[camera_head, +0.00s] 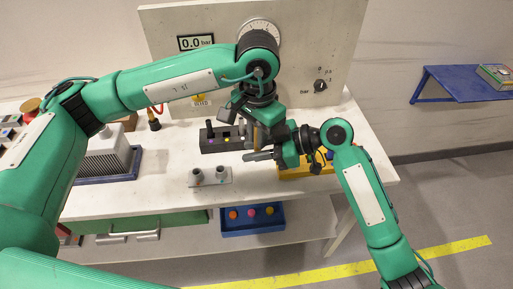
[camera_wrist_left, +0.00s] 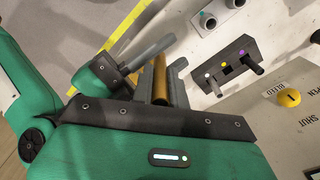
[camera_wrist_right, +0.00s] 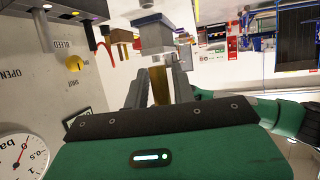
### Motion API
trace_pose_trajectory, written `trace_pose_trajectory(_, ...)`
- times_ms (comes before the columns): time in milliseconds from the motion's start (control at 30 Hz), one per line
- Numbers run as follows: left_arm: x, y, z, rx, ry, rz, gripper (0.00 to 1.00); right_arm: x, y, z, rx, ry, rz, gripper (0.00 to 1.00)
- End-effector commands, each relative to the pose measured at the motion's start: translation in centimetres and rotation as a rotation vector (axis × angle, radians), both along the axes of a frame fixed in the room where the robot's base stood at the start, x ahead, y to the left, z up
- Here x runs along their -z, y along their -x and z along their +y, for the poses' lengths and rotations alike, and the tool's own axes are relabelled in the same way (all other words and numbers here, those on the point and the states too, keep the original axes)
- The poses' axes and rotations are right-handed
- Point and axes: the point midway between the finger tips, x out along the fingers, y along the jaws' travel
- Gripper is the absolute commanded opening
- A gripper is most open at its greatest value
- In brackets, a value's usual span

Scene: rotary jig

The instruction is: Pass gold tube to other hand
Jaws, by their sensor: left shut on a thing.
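The gold tube (camera_head: 256,136) is held by my left gripper (camera_head: 250,124), above the bench. In the left wrist view the tube (camera_wrist_left: 160,80) lies along the left fingers. My right gripper (camera_head: 262,146) comes in from the right, its fingers pointing left around the tube. In the right wrist view the tube (camera_wrist_right: 158,85) stands between the two right fingers, which look apart, with a narrow gap beside the tube. The tube's far end is hidden.
A dark block with pegs (camera_head: 221,139) and a grey two-socket block (camera_head: 209,177) sit on the bench just left of the grippers. The gauge panel (camera_head: 330,45) stands close behind. A blue bin (camera_head: 240,228) is below.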

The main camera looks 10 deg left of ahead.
Motion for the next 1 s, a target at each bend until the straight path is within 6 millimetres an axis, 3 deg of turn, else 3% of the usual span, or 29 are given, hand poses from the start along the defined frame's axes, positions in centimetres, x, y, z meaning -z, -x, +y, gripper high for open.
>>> trace_pose_trajectory(33,0.0,0.0,0.0,0.0,0.0,0.0,0.0,0.0,0.0,0.0,0.0,0.0,0.0,0.16)
trace_pose_trajectory(100,0.0,0.0,0.0,0.0,0.0,0.0,0.0,0.0,0.0,0.0,0.0,0.0,0.0,0.02)
trace_pose_trajectory(167,0.0,0.0,0.0,0.0,0.0,0.0,0.0,0.0,0.0,0.0,0.0,0.0,0.0,0.0)
trace_pose_trajectory(200,0.0,0.0,0.0,0.0,0.0,0.0,0.19,0.0,0.0,0.0,0.0,0.0,0.0,0.0)
trace_pose_trajectory(300,0.0,0.0,0.0,0.0,0.0,0.0,0.39,0.0,0.0,0.0,0.001,0.0,0.0,0.0)
trace_pose_trajectory(333,0.0,0.0,0.0,0.0,0.0,0.0,0.41,0.0,0.0,0.0,0.001,0.0,0.0,0.0)
trace_pose_trajectory(667,-0.7,0.1,-0.1,0.003,0.002,0.0,0.41,-0.1,0.0,0.0,0.001,-0.001,-0.001,0.0)
trace_pose_trajectory(1000,-7.4,0.0,-0.1,0.001,0.001,-0.005,0.41,0.0,0.0,0.0,0.0,0.0,0.0,0.0)
